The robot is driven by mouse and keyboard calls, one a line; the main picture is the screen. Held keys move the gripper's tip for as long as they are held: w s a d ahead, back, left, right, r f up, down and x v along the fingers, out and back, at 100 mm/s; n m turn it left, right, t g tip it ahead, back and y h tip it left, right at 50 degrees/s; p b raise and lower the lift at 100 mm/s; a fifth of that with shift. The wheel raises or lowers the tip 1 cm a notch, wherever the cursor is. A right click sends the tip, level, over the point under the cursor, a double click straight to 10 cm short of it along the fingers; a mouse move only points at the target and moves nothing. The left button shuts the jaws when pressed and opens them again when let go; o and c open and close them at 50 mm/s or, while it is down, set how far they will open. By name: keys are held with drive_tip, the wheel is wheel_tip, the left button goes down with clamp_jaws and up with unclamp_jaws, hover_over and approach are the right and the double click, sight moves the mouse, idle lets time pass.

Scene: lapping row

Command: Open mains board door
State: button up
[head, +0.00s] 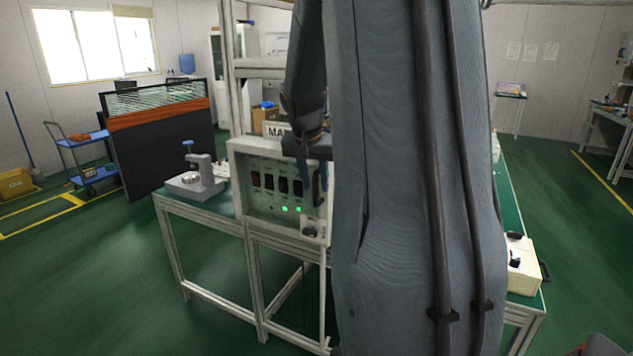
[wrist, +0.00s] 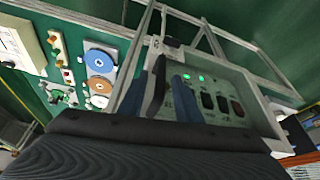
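The mains board (head: 246,200) is a pale grey box on the bench, its sign partly hidden behind my arm. Its front shows dark switches and two lit green lamps; it also shows tilted in the wrist view (wrist: 245,120). I cannot tell a separate door edge; the front looks closed. A small light block with a dark knob (head: 311,229) sits at its lower right corner. My gripper (head: 319,187) is in front of the board's right side, above that block. My arm hides the right edge.
The green-topped bench (head: 225,208) carries a small grey press-like device (head: 196,178) left of the board. A cream box (head: 521,268) stands at the bench's right end. The floor at front left is clear. Bench frame posts rise behind the board.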

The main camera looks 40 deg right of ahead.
drive_tip(key=shift+w+d+f, duration=0.15)
drive_tip(key=shift+f, duration=0.45)
